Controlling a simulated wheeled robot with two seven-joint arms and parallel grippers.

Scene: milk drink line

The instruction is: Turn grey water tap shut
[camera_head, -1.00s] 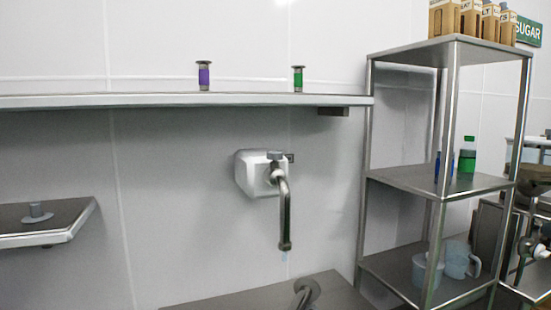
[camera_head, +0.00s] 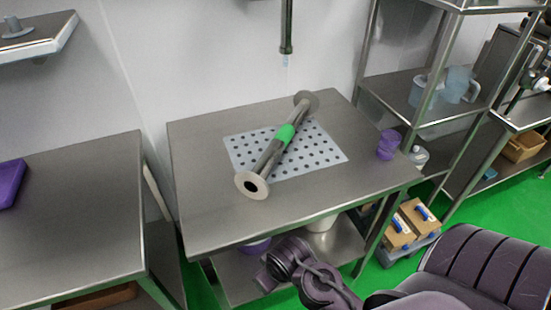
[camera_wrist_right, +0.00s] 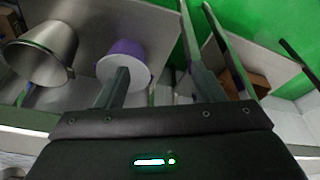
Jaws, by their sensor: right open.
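The lower end of the metal tap spout (camera_head: 286,35) hangs at the top of the head view. A small pale blue bit shows just below its mouth, perhaps water. The tap's body and grey handle are above the picture and hidden from this view. My right arm (camera_head: 300,270) comes in at the bottom right of the head view, low in front of the table and well away from the tap. In the right wrist view my right gripper (camera_wrist_right: 160,65) is open, with nothing seen between its fingers. My left gripper is not in view.
A steel table (camera_head: 205,205) stands below the spout. A flanged pipe with a green band (camera_head: 284,136) lies across a perforated pale mat (camera_head: 325,154). A rack (camera_head: 435,118) is at right. A metal pot (camera_wrist_right: 42,50) shows in the wrist view.

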